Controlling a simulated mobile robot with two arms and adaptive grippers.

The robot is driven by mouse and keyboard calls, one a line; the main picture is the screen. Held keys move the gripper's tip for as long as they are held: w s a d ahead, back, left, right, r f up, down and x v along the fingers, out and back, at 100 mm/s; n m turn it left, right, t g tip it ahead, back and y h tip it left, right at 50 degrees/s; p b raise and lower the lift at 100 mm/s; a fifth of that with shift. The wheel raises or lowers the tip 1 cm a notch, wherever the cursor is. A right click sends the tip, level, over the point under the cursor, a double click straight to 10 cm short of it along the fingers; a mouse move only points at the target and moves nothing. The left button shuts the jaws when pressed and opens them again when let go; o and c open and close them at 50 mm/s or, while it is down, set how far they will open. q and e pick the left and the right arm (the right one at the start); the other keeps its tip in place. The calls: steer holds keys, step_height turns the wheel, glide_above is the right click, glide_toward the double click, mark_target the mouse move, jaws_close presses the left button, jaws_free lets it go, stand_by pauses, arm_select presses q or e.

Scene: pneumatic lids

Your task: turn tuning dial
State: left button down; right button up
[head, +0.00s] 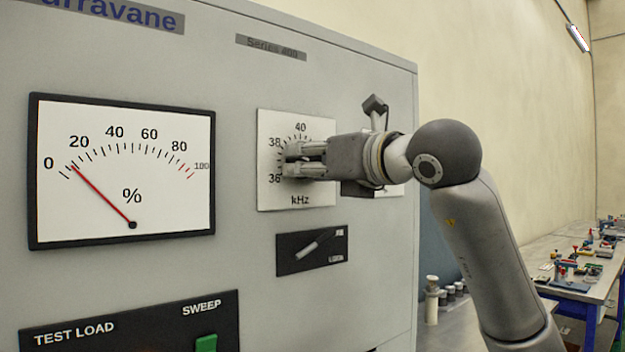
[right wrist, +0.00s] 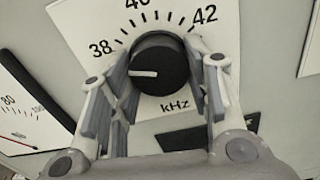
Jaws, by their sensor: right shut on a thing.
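The tuning dial (right wrist: 160,66) is a round black knob with a white pointer line, on a white plate (head: 318,198) marked kHz. In the right wrist view the pointer aims left, below the 38 mark. My right gripper (head: 290,159) faces the panel and hides most of the dial in the head view. In the right wrist view its two fingers (right wrist: 165,78) lie on either side of the knob, shut on it. The percent meter (head: 140,180) has a red needle low on the scale, between 0 and 20. My left gripper is out of view.
A lever switch (head: 308,249) on a black plate sits below the dial. A dark knob or handle (head: 375,105) sticks out right of the dial, partly behind my gripper. A green sweep switch (head: 206,343) is lower left. A workbench (head: 600,285) with small parts stands far right.

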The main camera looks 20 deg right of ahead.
steer(key=shift+m+b, duration=0.95)
steer(key=shift+m, duration=0.85)
steer(key=shift+r, duration=0.1)
steer(key=o, duration=1)
steer(key=shift+s, duration=0.15)
steer(key=v, duration=1.1)
steer(key=shift+s+d, duration=0.15)
steer(key=shift+s, duration=0.25)
